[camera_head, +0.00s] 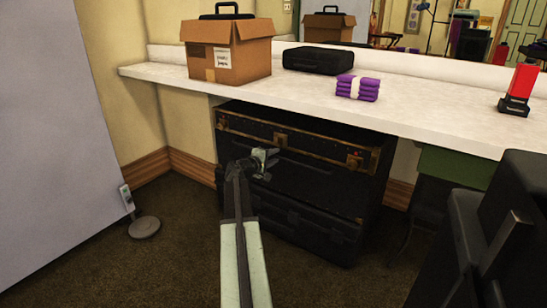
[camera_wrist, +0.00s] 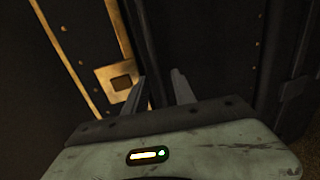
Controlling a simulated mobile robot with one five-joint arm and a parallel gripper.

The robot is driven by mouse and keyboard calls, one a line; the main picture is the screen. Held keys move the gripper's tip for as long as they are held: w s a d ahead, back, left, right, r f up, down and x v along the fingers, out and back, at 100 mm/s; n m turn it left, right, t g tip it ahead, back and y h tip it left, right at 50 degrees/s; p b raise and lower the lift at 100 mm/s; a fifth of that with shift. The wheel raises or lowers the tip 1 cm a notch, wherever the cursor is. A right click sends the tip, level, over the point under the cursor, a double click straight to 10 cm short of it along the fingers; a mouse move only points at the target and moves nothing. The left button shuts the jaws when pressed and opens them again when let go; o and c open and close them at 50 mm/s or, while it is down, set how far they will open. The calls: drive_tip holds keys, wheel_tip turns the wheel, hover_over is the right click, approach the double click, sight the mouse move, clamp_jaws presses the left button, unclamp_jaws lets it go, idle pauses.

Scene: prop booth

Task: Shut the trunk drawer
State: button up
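The black trunk (camera_head: 300,140) with worn brass-coloured trim and latches stands on the floor under the white counter. Its lower drawer front (camera_head: 318,222) appears to jut out a little from the body; my arm hides part of it, and I cannot tell how far it is out. My gripper (camera_head: 266,164) is in front of the trunk's left half, below the trimmed upper edge. In the wrist view my gripper (camera_wrist: 159,78) has its two fingers apart with nothing between them, close to the dark trunk face and a brass plate (camera_wrist: 121,82). I cannot tell whether they touch it.
The counter (camera_head: 430,118) holds a cardboard box (camera_head: 228,52), a black case (camera_head: 318,60), a purple stack (camera_head: 357,88) and a red-and-black device (camera_head: 518,88). A grey panel (camera_head: 50,130) and a round-based stand (camera_head: 143,227) are at left. Dark furniture crowds the right. Carpet before the trunk is clear.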

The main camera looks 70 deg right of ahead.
drive_tip(key=p+v, duration=0.1)
drive_tip(key=v, duration=0.6)
drive_tip(key=shift+a, duration=0.35)
drive_tip(key=shift+w+r, duration=0.1)
drive_tip(key=shift+w, duration=0.05)
